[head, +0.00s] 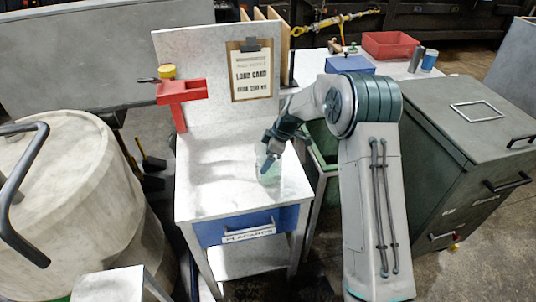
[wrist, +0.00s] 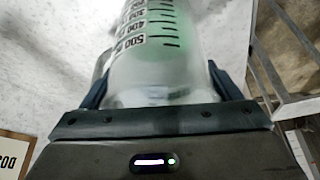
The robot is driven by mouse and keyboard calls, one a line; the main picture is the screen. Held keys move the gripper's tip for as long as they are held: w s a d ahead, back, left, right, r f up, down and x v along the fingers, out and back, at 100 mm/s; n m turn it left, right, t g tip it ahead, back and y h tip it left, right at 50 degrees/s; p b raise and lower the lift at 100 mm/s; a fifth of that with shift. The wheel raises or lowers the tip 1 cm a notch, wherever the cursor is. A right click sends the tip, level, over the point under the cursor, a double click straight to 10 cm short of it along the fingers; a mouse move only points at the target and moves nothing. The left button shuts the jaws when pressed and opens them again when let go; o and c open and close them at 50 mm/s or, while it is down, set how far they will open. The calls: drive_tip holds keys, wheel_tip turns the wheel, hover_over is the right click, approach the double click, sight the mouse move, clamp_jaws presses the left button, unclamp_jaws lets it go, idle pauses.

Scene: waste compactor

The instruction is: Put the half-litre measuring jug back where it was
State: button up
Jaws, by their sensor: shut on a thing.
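The half-litre measuring jug (wrist: 165,50) is clear, with black graduation marks and a "500" print, and has a pale green tint. It fills the middle of the wrist view between the two fingers of my gripper (wrist: 155,85), which is shut on it. In the head view the jug (head: 268,170) shows as a pale greenish shape at the right side of the small white table (head: 205,190), partly hidden by my gripper (head: 270,158). I cannot tell whether its base touches the tabletop.
A red bracket (head: 180,92) and a clipboard (head: 250,72) are on the table's back panel. A blue drawer (head: 240,226) is under the top. A green bin (head: 322,145) stands right of the table. The left and front tabletop is clear.

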drive_tip(key=o, duration=1.1)
drive_tip(key=shift+c, duration=0.2)
